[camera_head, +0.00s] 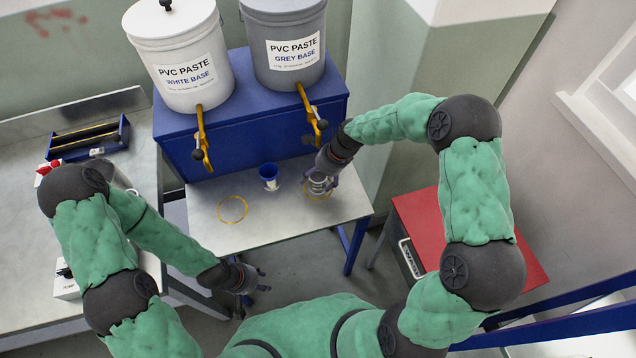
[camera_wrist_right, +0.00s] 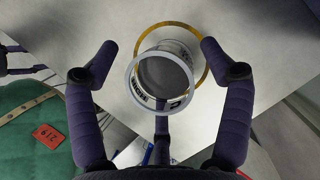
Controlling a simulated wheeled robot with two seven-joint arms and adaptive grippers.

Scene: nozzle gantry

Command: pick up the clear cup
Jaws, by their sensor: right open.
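The clear cup (camera_head: 318,184) stands on the pale table inside a yellow ring, under the grey nozzle side; its upper part is partly hidden by my right gripper in the head view. In the right wrist view the clear cup (camera_wrist_right: 160,82) shows its round rim and dark lettering. My right gripper (camera_wrist_right: 158,58) is open, with its fingers on both sides of the cup and apart from it. My right gripper (camera_head: 321,182) also shows in the head view over the cup. My left gripper (camera_head: 262,281) is empty, with its fingers spread, by the table's front edge.
An empty yellow ring (camera_head: 232,209) marks the table (camera_head: 275,225). White (camera_head: 185,50) and grey (camera_head: 286,40) paste buckets with yellow taps stand behind on a blue box. A red cabinet (camera_head: 424,225) is at right.

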